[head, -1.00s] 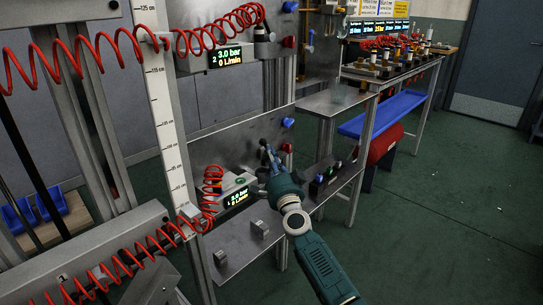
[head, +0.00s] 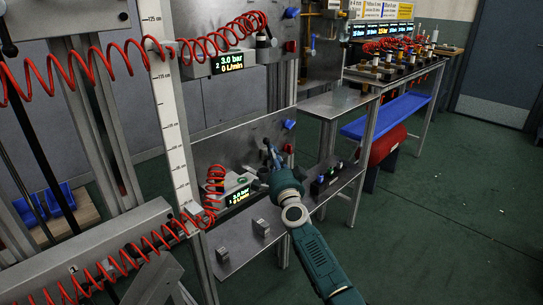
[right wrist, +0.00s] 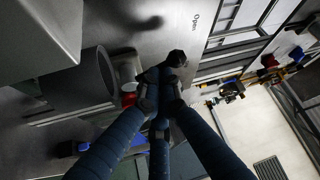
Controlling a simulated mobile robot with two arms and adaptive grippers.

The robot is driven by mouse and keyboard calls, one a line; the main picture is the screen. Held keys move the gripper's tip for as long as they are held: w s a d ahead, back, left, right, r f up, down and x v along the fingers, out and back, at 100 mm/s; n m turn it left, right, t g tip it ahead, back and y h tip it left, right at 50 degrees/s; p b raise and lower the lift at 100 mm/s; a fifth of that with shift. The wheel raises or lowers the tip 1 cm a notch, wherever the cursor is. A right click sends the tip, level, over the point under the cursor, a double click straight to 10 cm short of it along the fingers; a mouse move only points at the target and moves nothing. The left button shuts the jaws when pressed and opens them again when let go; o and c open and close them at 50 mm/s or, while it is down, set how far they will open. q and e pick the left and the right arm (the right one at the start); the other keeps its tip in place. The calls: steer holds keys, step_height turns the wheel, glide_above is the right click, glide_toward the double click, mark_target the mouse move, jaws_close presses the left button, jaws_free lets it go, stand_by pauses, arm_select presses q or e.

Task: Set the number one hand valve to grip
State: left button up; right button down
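The number one station is the lower unit on the metal panel, with a small lit display (head: 238,197) reading about 3.0 bar. My right gripper (head: 271,155) is at the panel just right of this unit, where its hand valve sits. In the right wrist view, the blue fingers (right wrist: 157,98) converge closely on a dark handle-like part of the hand valve (right wrist: 176,58), whose round black end shows past the fingertips. The fingers appear shut on it, though they hide most of the valve. An "Open" label (right wrist: 195,22) is on the panel near it. My left gripper is out of view.
A red coiled hose (head: 214,188) hangs left of the unit. The upper unit has a "2" display (head: 227,63). Blue (head: 289,124) and red knobs sit close to my gripper. A small box with buttons (head: 325,178) stands right on the shelf. The floor at right is clear.

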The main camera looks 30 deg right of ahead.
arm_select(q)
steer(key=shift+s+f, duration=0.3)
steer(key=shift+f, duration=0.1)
arm_select(e)
steer(key=s+f, duration=0.1)
steer(key=s, duration=0.9)
steer(key=shift+s+a+f, duration=0.2)
steer(key=shift+s+a, duration=0.05)
steer(key=shift+a, duration=0.15)
stand_by(0.4)
